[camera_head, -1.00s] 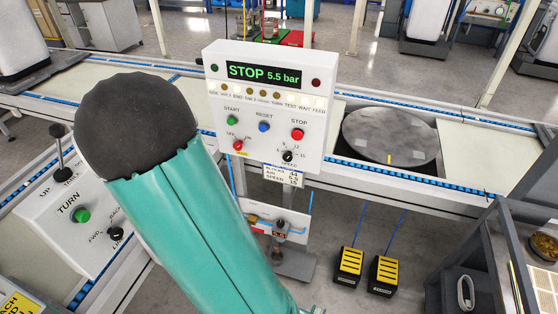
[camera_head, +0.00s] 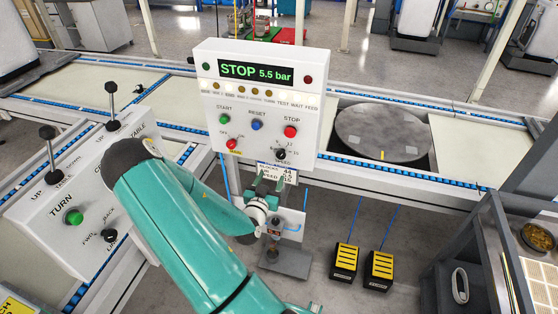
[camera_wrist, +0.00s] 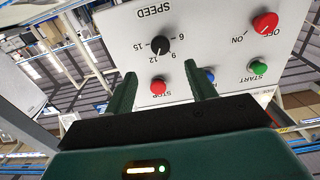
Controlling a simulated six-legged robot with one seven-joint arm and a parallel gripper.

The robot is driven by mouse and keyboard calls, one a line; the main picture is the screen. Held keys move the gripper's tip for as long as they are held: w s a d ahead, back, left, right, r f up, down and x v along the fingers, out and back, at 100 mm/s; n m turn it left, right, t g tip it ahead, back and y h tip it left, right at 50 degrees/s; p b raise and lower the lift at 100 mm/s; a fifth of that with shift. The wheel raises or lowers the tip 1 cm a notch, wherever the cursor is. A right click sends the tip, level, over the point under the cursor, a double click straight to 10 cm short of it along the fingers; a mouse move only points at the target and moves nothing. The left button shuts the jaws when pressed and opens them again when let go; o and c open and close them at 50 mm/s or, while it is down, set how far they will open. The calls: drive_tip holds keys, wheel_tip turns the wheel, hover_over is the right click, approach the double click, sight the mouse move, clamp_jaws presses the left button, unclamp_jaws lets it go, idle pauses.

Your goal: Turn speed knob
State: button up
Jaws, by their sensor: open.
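The speed knob (camera_head: 280,154) is a small black dial with a white pointer line, low on the right of the white control panel (camera_head: 210,100). In the wrist view the panel is upside down, and the speed knob (camera_wrist: 160,46) shows beyond the fingertips, its pointer near the 12. My gripper (camera_head: 270,179) is open and empty just below the panel's lower edge. In the wrist view my gripper (camera_wrist: 160,74) has its two fingers apart, with the knob between their directions. No contact with the knob is visible.
Close to the knob are the red stop button (camera_head: 290,132), blue reset button (camera_head: 257,125), green start button (camera_head: 224,119) and red switch (camera_head: 232,144). A lever box (camera_head: 60,200) stands left. The display (camera_head: 258,72) reads STOP 5.5 bar. A round turntable (camera_head: 383,133) lies right.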

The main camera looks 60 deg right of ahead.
sight(280, 157)
drive_tip(key=d, duration=0.3)
drive_tip(key=w+d, duration=0.1)
drive_tip(key=d, duration=0.6)
drive_tip(key=shift+w+d, duration=0.25)
drive_tip(key=shift+w, duration=0.05)
drive_tip(key=c, duration=1)
